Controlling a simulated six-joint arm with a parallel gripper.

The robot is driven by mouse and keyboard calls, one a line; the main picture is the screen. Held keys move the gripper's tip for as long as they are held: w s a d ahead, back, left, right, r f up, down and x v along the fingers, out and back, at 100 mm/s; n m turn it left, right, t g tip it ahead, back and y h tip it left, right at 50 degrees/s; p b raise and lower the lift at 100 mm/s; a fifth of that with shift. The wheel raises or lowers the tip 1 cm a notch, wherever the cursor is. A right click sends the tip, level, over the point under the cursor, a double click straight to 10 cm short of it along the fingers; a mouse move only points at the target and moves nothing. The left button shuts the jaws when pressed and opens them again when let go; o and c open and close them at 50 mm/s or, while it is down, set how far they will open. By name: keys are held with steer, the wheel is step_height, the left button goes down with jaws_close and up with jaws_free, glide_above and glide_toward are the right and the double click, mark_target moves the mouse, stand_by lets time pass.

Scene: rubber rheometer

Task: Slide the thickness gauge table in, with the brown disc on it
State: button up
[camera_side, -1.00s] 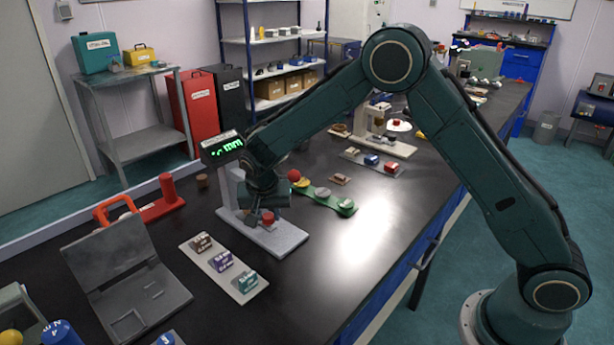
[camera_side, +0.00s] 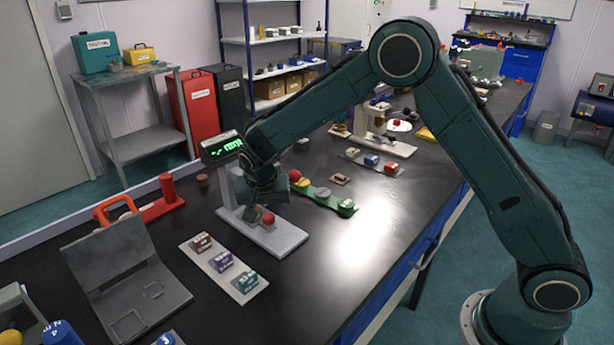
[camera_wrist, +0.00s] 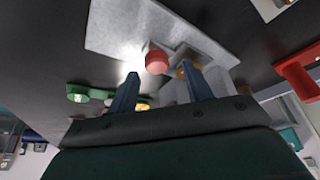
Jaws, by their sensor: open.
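The thickness gauge (camera_side: 283,238) is a light grey base with an upright and a green-lit display (camera_side: 222,148) on the bench. Its base also shows in the wrist view (camera_wrist: 120,28). A red knob (camera_side: 268,219) stands on the base and shows in the wrist view (camera_wrist: 157,58), just ahead of and between my fingers. The brown disc (camera_wrist: 183,70) is partly visible behind the knob, beside my right-hand finger; its seating is unclear. My gripper (camera_wrist: 158,72) is open and holds nothing. In the side view my gripper (camera_side: 264,198) hovers over the gauge, hiding part of it.
A green holder with coloured pieces (camera_side: 325,197) lies right of the gauge. A tray of labelled blocks (camera_side: 222,266) lies in front.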

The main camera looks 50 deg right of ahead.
steer(key=v, duration=1.2)
steer(key=shift+r, duration=0.1)
steer(key=s+d+r+n+y, duration=0.1)
steer(key=s+d+r, duration=0.2)
steer(key=s+r, duration=0.15)
steer(key=s+d+r+n+t, duration=0.1)
steer(key=s+d+r+n, duration=0.15)
steer(key=s, duration=0.35)
steer(key=s+d+r+n+y, duration=0.1)
steer(key=s+d+r, duration=0.1)
steer(key=s+r, duration=0.25)
steer(key=s+f+n, duration=0.1)
steer(key=s+n, duration=0.1)
steer(key=s, duration=0.6)
steer(key=s+d+f+n+t+y, duration=0.1)
steer(key=s+n, duration=0.1)
steer(key=s, duration=0.7)
steer(key=shift+d+f, duration=0.35)
